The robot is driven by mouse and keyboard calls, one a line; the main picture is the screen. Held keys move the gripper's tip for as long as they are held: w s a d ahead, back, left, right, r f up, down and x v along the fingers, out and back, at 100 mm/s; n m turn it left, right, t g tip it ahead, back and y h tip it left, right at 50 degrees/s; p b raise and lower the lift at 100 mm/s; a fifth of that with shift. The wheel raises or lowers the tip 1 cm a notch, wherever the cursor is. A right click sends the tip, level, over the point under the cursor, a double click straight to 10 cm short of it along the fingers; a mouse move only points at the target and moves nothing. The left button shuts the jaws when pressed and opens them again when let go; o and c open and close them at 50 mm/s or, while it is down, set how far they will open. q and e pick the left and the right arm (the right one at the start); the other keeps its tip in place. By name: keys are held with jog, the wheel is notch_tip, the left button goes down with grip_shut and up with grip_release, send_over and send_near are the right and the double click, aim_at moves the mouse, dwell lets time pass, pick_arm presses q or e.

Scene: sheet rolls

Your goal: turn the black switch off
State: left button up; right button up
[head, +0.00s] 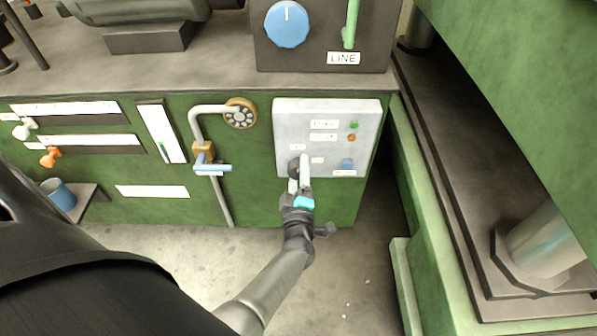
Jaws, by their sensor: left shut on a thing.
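The black switch (293,167) is a dark round knob at the lower left of a light grey control panel (284,120) on the front of a green cabinet. My left gripper (300,180) reaches up to it from below and is shut on it. The pale fingers cover most of the switch, so which way it is turned cannot be told. My right gripper is not in view.
The panel also bears a green light (354,125), an orange light (351,138) and a blue knob (347,164). A pipe with a blue-handled valve (212,169) stands to the left. A large green machine (520,80) fills the right side. Open floor (180,250) lies below the cabinet.

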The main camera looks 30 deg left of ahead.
pick_arm(q)
jog(key=shift+n, duration=0.3)
dwell(0.4)
jog(key=o, duration=1.4)
